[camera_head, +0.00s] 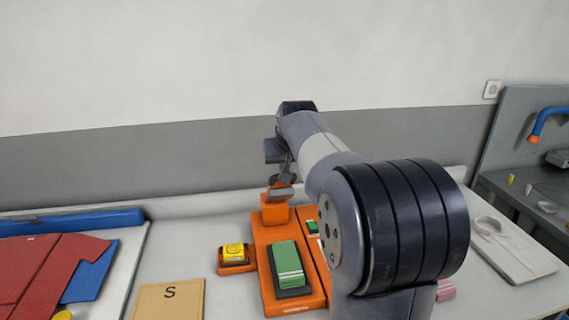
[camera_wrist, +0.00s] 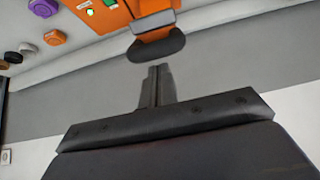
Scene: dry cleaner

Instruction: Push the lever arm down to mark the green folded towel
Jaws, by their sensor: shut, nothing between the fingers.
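The green folded towel (camera_head: 287,258) lies on a dark pad on the orange base of the marking device (camera_head: 262,252). The orange post (camera_head: 274,213) stands at the back of that base. In the wrist view the orange lever arm (camera_wrist: 152,12) ends in a dark rounded tip (camera_wrist: 156,47). My gripper (camera_wrist: 158,68) is shut and empty, its fingertips close to that dark tip with a small visible gap. In the head view my gripper (camera_head: 284,172) is above the post, partly hidden by my arm. Contact with the lever cannot be told there.
A board marked S (camera_head: 168,299) and a red garment (camera_head: 40,268) lie further left. A second orange unit (camera_head: 312,240) stands right, partly behind my arm. A white tray (camera_head: 508,254) is at right.

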